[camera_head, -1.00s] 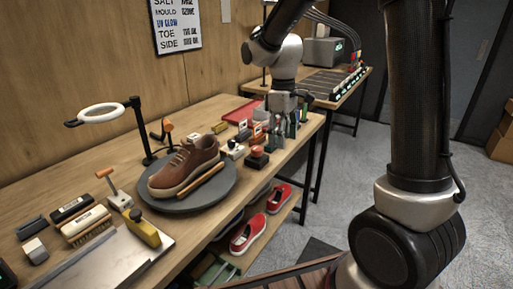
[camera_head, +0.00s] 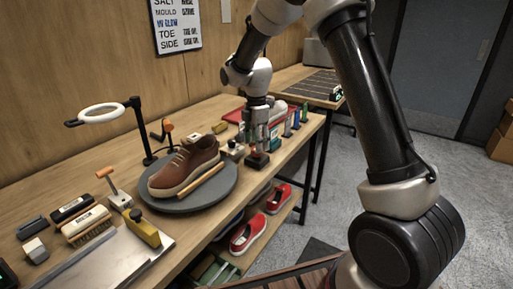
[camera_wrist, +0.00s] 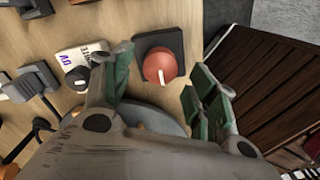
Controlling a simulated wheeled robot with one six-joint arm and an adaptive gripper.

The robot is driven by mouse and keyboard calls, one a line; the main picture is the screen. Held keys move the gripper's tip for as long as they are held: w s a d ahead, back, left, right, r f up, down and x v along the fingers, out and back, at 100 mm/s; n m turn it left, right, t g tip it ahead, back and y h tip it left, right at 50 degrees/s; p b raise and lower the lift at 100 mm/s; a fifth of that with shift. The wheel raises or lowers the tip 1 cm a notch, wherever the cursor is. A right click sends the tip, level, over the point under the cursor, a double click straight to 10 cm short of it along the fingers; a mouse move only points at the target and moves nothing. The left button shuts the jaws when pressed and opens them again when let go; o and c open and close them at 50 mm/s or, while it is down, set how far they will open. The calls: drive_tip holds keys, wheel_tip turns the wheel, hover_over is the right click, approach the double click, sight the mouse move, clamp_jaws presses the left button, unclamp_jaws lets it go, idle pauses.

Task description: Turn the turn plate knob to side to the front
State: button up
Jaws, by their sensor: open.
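The turn plate (camera_head: 215,193) is a grey round disc on the workbench with a brown sneaker (camera_head: 185,165) on it. The knob (camera_wrist: 160,65) is a red-orange round dial with a white pointer mark on a dark square base. In the head view the knob (camera_head: 258,159) stands to the right of the plate, partly hidden by my gripper. My gripper (camera_wrist: 155,85) points down just above the knob. Its green-padded fingers are apart, one on each side of the knob in the wrist view. I cannot tell whether they touch it.
A white block marked UV (camera_wrist: 85,65) sits beside the knob. Several small bottles (camera_head: 290,125) stand behind it along the bench. A ring lamp (camera_head: 101,114) stands behind the plate. Red shoes (camera_head: 248,233) lie on the lower shelf. The bench's front edge is close to the knob.

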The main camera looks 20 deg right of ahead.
drive_tip(key=shift+f, duration=1.25)
drive_tip(key=c, duration=1)
drive_tip(key=shift+c, duration=0.2)
